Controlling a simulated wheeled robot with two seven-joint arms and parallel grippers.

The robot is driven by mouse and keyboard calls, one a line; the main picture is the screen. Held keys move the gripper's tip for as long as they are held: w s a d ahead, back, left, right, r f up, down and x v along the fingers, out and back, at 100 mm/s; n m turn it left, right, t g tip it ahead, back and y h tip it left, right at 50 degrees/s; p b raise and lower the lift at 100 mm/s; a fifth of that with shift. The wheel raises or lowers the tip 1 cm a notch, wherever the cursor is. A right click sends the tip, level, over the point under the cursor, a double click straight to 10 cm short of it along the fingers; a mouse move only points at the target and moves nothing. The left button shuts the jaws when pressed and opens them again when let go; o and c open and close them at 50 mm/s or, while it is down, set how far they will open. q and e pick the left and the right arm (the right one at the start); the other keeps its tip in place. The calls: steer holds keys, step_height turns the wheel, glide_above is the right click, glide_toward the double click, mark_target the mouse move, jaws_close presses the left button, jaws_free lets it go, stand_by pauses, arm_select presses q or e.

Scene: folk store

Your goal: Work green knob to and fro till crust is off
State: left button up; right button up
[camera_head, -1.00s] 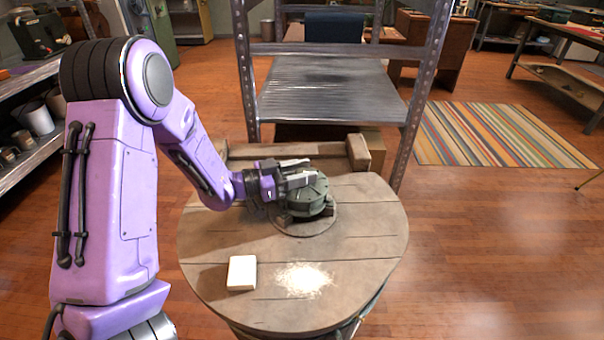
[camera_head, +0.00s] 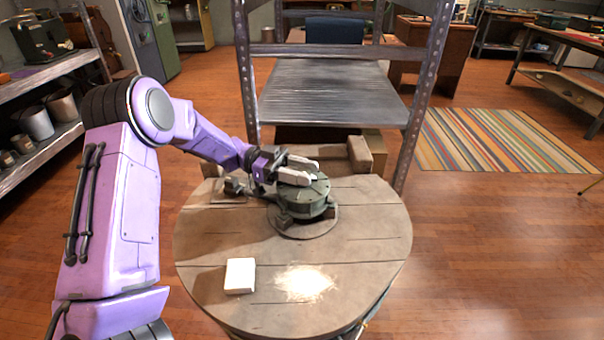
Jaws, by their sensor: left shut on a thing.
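The green knob (camera_head: 308,200) is a round, dark green body with blocky lugs. It sits on a round plate (camera_head: 302,231) towards the back of the wooden table. My left gripper (camera_head: 305,172) reaches in from the left and is shut on the top of the knob, its pale fingers lying across it. The fingers hide part of the knob's top. A pale, crumbly patch (camera_head: 304,282) lies on the table in front of the knob. I cannot tell whether any crust is on the knob itself. My right gripper is not in view.
The round wooden table (camera_head: 210,255) also bears a white block (camera_head: 240,275) at the front left and a small dark metal piece (camera_head: 233,187) at the back left. A metal shelf rack (camera_head: 335,88) stands close behind. Floor is open to the right.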

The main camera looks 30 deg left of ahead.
arm_select(q)
steer(key=shift+r+g, duration=0.1)
steer(key=shift+g, duration=0.2)
steer(key=o, duration=0.9)
steer(key=shift+o, duration=0.2)
step_height(320, 180, up, 3)
steer(key=shift+w+f, duration=0.1)
steer(key=shift+f, duration=0.05)
steer(key=s+d+r+p, duration=0.3)
steer(key=s+d+r, duration=0.4)
steer(key=s+r, duration=0.3)
steer(key=shift+s+d+r+p, duration=0.15)
steer(key=shift+s+d+p, duration=0.2)
steer(key=shift+s, duration=0.65)
steer(key=shift+a, duration=0.1)
